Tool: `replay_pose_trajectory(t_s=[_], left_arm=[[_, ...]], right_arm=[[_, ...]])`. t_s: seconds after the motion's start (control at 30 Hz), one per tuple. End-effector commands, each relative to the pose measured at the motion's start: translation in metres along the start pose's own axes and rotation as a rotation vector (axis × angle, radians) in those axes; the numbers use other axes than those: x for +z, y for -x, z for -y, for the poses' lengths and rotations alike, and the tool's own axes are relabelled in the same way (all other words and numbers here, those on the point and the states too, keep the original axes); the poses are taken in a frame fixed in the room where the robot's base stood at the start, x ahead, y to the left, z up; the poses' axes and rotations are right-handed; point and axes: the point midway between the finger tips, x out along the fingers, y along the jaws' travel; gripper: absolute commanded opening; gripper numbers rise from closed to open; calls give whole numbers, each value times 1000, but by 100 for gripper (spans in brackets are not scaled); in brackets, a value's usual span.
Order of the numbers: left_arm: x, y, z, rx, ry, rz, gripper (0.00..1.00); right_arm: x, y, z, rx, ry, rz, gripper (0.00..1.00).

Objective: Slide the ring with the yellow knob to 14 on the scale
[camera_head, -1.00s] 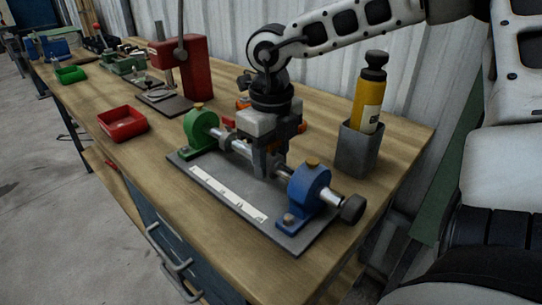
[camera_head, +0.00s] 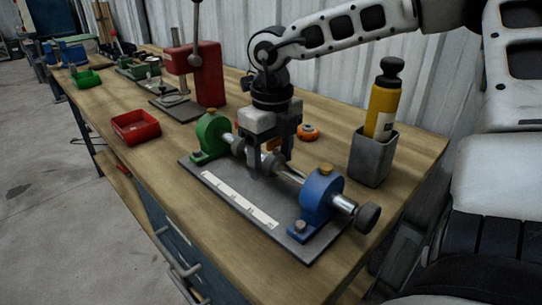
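A fixture with a dark base plate (camera_head: 222,178) carries a silver shaft (camera_head: 290,175) between a green block (camera_head: 210,139) and a blue block (camera_head: 321,195). A white scale strip (camera_head: 238,198) lies along the plate's front; its numbers are too small to read. My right gripper (camera_head: 271,160) points down over the middle of the shaft, fingers apart. A small yellowish patch shows between the fingers; I cannot tell whether it is the ring's knob. The ring itself is mostly hidden by the gripper. A grey collar (camera_head: 238,146) sits beside the green block. My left gripper is not in view.
A grey holder (camera_head: 371,158) with a yellow bottle (camera_head: 383,105) stands right of the fixture. A red tray (camera_head: 136,128) and a red press (camera_head: 207,80) stand to the left. An orange roll (camera_head: 308,132) lies behind. Bare wood lies in front of the fixture.

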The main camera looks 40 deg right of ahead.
Motion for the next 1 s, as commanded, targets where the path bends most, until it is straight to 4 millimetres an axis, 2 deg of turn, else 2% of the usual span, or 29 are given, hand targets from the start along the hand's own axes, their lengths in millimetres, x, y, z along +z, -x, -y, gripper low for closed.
replay_pose_trajectory(t_s=[0.17, 0.27, 0.37, 0.8, 1.0], left_arm=[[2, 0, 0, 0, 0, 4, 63], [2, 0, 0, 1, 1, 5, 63], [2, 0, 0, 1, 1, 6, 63], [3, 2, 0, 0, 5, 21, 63], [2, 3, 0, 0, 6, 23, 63]], right_arm=[[0, 2, 0, 0, 0, 0, 63], [1, 11, 0, -1, 0, 2, 63], [1, 28, 0, -1, 0, 4, 63], [1, 131, 0, -2, -1, 4, 63], [0, 154, 0, -1, 0, 1, 63]])
